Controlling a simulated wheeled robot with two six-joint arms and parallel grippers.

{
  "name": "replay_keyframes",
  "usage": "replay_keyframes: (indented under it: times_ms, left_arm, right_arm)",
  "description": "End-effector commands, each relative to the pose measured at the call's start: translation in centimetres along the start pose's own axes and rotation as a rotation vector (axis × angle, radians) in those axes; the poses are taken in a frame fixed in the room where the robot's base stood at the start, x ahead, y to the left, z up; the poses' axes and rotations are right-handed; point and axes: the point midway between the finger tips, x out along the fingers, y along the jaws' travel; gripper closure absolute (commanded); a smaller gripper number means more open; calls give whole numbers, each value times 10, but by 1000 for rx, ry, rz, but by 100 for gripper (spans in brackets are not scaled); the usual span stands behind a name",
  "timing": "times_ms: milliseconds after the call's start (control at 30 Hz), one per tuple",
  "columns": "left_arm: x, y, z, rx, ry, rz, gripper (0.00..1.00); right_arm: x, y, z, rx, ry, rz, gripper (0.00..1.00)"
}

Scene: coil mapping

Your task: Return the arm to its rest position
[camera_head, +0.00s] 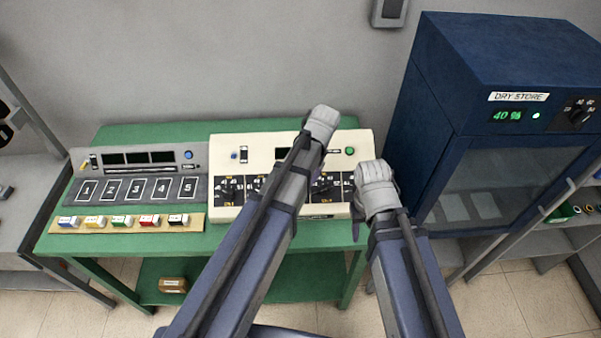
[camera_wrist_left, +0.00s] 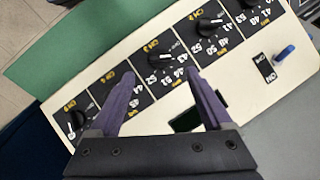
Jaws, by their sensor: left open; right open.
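My left arm reaches over the cream control panel (camera_head: 225,152) with its row of black knobs; its pale wrist hides part of the display and knobs. In the left wrist view, my left gripper (camera_wrist_left: 159,76) is open and empty above the panel face (camera_wrist_left: 230,82), its two purple fingers apart near a black knob (camera_wrist_left: 159,60). My right gripper (camera_head: 357,215) is open at the panel's front right corner, in front of the green table; its fingers are small and partly hidden by my wrist.
Left of the cream panel is a grey console (camera_head: 140,172) with numbered slots and several coloured blocks (camera_head: 122,221) on a wooden strip. Both panels stand on a green table (camera_head: 290,290). A dark blue dry-store cabinet (camera_head: 430,110) stands close on the right. A small box (camera_head: 173,285) lies on the lower shelf.

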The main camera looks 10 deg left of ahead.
Motion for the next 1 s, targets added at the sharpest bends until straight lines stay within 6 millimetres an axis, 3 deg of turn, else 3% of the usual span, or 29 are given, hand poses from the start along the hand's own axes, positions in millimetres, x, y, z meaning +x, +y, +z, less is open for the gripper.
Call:
replay_keyframes:
  times_ms: [167,400,567,1000]
  left_arm:
    - [6,11,10,11,3,8,18]
    - [39,87,90,103,18,93,18]
    - [49,117,125,147,21,136,18]
    - [47,124,131,158,21,149,18]
  right_arm:
    - [8,-1,0,0,0,0,50]
    - [50,-5,-3,-3,0,1,50]
    - [64,-6,-4,-4,0,1,50]
    - [64,-6,-4,-4,0,1,50]
